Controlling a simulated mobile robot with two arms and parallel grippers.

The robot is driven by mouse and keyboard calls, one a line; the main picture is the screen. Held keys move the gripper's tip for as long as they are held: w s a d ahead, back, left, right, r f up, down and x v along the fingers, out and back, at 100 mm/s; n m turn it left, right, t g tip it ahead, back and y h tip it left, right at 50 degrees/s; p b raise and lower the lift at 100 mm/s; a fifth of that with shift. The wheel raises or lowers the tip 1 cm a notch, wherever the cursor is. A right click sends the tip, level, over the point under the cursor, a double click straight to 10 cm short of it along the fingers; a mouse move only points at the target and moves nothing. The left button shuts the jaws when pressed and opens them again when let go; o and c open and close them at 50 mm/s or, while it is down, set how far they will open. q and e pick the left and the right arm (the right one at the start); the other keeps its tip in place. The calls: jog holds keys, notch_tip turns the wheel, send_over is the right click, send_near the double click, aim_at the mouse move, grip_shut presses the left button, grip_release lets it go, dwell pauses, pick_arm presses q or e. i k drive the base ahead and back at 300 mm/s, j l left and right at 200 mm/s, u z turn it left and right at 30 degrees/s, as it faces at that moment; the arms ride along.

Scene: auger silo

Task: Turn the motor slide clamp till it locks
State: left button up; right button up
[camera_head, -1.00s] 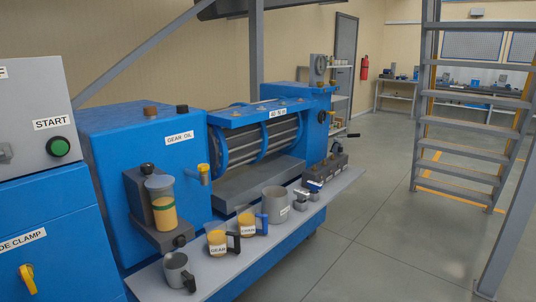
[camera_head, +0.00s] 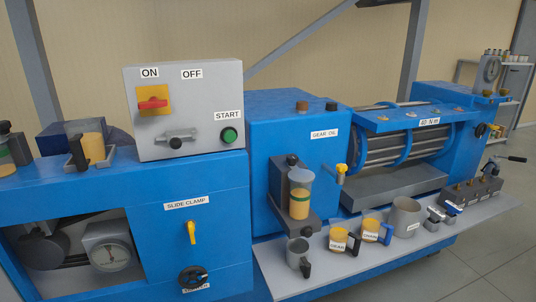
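The slide clamp is a small yellow lever (camera_head: 192,232) on the blue front panel, just under the white SLIDE CLAMP label (camera_head: 186,202). The lever hangs close to vertical, tilted slightly. A black handwheel (camera_head: 193,277) sits below it, with a label partly hidden at its lower edge. To the left, an opening in the blue housing (camera_head: 230,195) shows a round gauge (camera_head: 108,246) and a dark round part, likely the motor side. Neither of my grippers is in view.
A grey control box (camera_head: 185,105) with a red switch and green START button stands above. A grey shelf (camera_head: 330,270) with several mugs and cups juts out to the right of the lever. Open floor (camera_head: 490,260) lies at the far right.

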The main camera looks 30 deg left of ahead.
aim_at(190, 226)
jog(key=u, duration=1.15)
jog(key=i+j+u, duration=0.15)
jog(key=j, duration=0.25)
jog(key=i+j+u, duration=0.2)
jog(key=j, duration=0.15)
jog(key=i+j+u, duration=0.15)
jog(key=j, duration=0.2)
